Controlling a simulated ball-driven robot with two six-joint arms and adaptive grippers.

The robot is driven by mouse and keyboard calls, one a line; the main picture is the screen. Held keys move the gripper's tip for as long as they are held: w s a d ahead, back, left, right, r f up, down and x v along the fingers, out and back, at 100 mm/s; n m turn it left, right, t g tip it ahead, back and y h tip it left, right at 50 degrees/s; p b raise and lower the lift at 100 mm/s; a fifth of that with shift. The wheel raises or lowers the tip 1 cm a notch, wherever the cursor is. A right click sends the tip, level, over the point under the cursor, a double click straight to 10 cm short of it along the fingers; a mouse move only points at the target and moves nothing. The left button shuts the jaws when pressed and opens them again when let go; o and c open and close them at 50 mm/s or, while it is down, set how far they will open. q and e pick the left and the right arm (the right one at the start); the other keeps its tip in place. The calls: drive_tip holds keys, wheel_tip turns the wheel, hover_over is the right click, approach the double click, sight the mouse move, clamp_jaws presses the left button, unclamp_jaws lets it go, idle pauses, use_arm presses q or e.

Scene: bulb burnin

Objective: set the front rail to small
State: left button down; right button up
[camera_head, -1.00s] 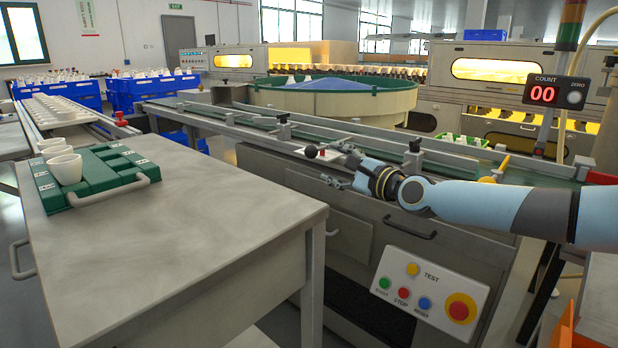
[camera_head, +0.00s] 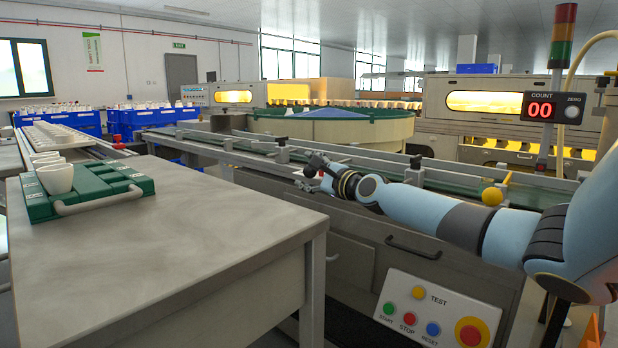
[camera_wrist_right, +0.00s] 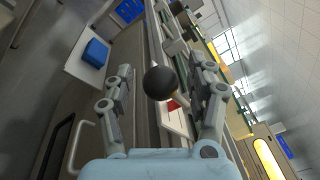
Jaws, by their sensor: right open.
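The right gripper (camera_head: 308,178) is at the near side of the conveyor, at the front rail (camera_head: 228,151). In the right wrist view, its fingers (camera_wrist_right: 160,72) are open on either side of a black ball knob (camera_wrist_right: 160,84). The knob stands on a pale rod above a white plate with a red patch (camera_wrist_right: 174,105). A gap shows between the knob and the left finger; whether the right finger touches it I cannot tell. In the head view the gripper largely hides the knob and plate, so the lever's setting is not readable. The left gripper is out of view.
A grey table (camera_head: 170,235) stands at the near left with a green tray (camera_head: 100,190) holding white cups. A button panel (camera_head: 437,310) is below the conveyor. The counter (camera_head: 541,107) reads 00.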

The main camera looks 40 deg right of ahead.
drive_tip(key=shift+w, duration=0.1)
clamp_jaws()
idle(0.4)
